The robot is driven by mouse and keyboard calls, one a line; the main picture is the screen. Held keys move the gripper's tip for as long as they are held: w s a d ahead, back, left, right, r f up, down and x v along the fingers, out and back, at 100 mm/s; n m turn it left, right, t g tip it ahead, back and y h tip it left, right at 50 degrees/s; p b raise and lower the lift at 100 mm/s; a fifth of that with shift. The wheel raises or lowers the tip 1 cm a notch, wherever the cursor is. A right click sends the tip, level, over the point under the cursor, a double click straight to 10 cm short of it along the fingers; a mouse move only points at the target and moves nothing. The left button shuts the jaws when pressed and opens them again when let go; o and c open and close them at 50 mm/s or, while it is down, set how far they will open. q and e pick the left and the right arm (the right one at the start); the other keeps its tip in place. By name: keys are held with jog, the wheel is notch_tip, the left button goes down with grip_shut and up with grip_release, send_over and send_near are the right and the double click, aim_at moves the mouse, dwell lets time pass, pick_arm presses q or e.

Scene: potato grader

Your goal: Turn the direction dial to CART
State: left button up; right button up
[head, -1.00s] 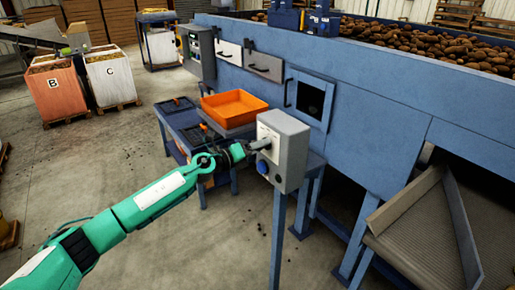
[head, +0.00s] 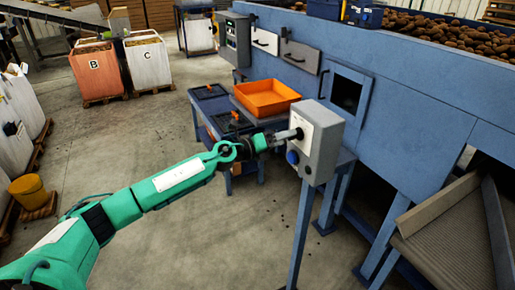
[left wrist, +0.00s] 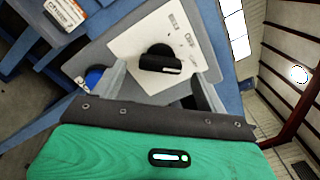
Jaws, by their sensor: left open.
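The direction dial (left wrist: 161,59) is a black knob with a white line, on a white panel plate (left wrist: 150,35) with small printed labels that I cannot read. It sits on a grey control box (head: 327,153) on a blue post. My left gripper (left wrist: 158,74) is open, its fingers on either side of the dial in the left wrist view. I cannot tell whether they touch it. In the head view my left gripper (head: 292,135) is close in front of the plate and hides the dial. My right gripper is not in view.
A blue button (head: 292,157) is on the box below the plate, close to the left finger in the wrist view. An orange tray (head: 267,110) stands on a blue bench behind. The blue grader (head: 400,110) fills the right. Open floor lies at left.

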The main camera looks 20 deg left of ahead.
pick_arm(q)
jog(key=b+v, duration=0.4)
jog(key=v, duration=0.6)
jog(key=shift+s+a, duration=0.25)
jog(key=shift+s, duration=0.1)
jog(key=shift+f, duration=0.1)
